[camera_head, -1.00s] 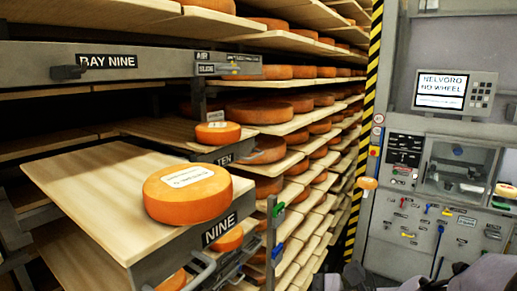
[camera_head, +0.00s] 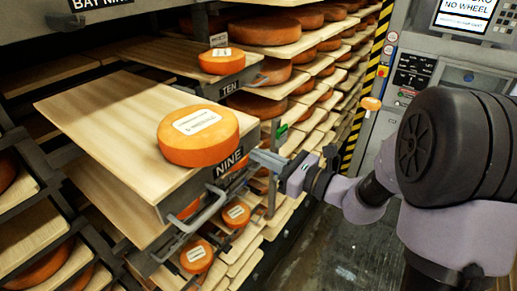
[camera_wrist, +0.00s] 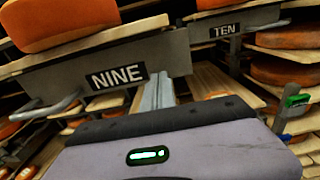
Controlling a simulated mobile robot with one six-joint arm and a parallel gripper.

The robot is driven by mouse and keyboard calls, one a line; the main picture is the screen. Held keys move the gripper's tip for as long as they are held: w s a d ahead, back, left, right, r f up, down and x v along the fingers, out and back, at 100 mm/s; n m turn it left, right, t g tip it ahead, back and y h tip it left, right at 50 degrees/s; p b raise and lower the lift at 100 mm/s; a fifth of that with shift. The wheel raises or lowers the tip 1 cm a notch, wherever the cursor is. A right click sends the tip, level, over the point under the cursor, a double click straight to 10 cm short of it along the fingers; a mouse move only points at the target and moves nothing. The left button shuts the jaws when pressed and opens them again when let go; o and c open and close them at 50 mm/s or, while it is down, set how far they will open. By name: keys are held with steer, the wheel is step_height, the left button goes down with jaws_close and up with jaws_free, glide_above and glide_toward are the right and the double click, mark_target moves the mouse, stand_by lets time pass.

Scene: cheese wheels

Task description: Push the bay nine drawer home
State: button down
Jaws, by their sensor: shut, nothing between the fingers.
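The bay nine drawer (camera_head: 110,130) is a pale wooden board pulled out from the rack, with a grey front plate marked NINE (camera_head: 230,163) and a bar handle (camera_head: 190,217) below it. An orange cheese wheel with a white label (camera_head: 190,148) lies on it near the front. My gripper (camera_head: 262,158) is shut and empty, its fingertips at the right end of the front plate. In the wrist view, the shut fingers (camera_wrist: 160,90) point at the plate just right of the NINE label (camera_wrist: 118,77). I cannot tell whether they touch it.
Drawer TEN (camera_head: 165,62) is behind, with a smaller labelled cheese (camera_head: 222,61). Shelves of cheese wheels run back along the rack. A green-tipped post (camera_head: 276,140) stands close right of my gripper. A machine panel (camera_head: 415,70) is at right; bare floor (camera_head: 320,245) lies below my arm.

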steer(key=shift+w+a, duration=0.35)
steer(key=b+x, duration=0.1)
steer(key=x, duration=2.4)
steer(key=shift+w+a, duration=0.2)
steer(key=shift+r, duration=0.3)
steer(key=shift+d, duration=0.1)
